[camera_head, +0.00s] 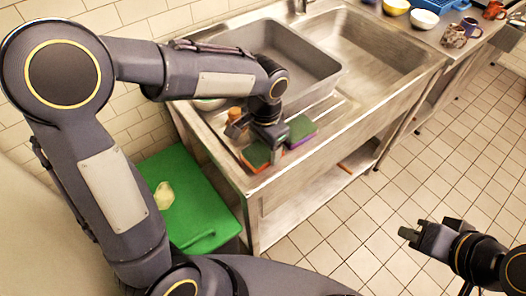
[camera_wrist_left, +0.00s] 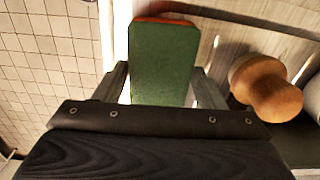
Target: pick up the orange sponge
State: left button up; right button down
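The orange sponge (camera_head: 255,156) has a green top and lies on the drainboard near the front left corner of the sink counter. In the left wrist view its green face and orange far edge (camera_wrist_left: 165,55) show between my fingers. My left gripper (camera_head: 267,150) is open just over it. In the left wrist view the fingers (camera_wrist_left: 160,80) stand on either side of the sponge, with a narrow gap at the left finger; contact on the right is unclear. My right gripper (camera_head: 408,234) is away over the floor at lower right; its finger opening is unclear.
A purple sponge with a green top (camera_head: 301,131) lies just right of the left gripper. A brown wooden knob-shaped thing (camera_wrist_left: 267,90) stands close by. The grey sink basin (camera_head: 325,68) is behind. A green lidded bin (camera_head: 205,205) stands below left. Bowls and mugs are at far right.

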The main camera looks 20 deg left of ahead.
aim_at(265, 148)
pick_arm(q)
jog(key=c, duration=0.5)
jog(key=shift+r, duration=0.45)
notch_tip(265, 148, up, 2)
jog(key=shift+r, duration=0.15)
jog(key=s+d+r, duration=0.9)
jog(key=s+r, duration=0.1)
jog(key=shift+d+b, duration=0.3)
jog(key=shift+d, duration=0.1)
